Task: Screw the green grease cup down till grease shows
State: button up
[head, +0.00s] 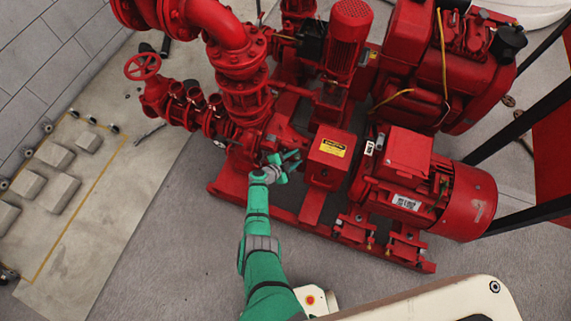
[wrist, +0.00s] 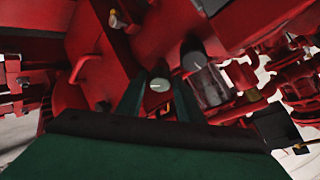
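A pale green round cap with a white mark, which looks like the green grease cup (wrist: 160,85), shows in the wrist view, seen from its top. My gripper (wrist: 159,80) has its two dark green fingers apart, one on each side of the cup. I see no clear contact between fingers and cup, and the cup's depth relative to the tips is hard to judge. In the head view my gripper (head: 289,160) is at the red pump, left of the box with the yellow label. The cup cannot be made out there. No grease can be made out.
A dark grey cap on a clear cylinder (wrist: 208,82) stands close to the right of the cup. A red bent handle (wrist: 84,68) is at left. In the head view, the red guard box (head: 330,158) and motor (head: 425,187) lie right of my gripper. Floor in front is clear.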

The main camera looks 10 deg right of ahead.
jog(key=v, duration=0.8)
jog(key=shift+s+a+r, duration=0.2)
jog(key=shift+s+r, duration=0.05)
jog(key=shift+s, duration=0.05)
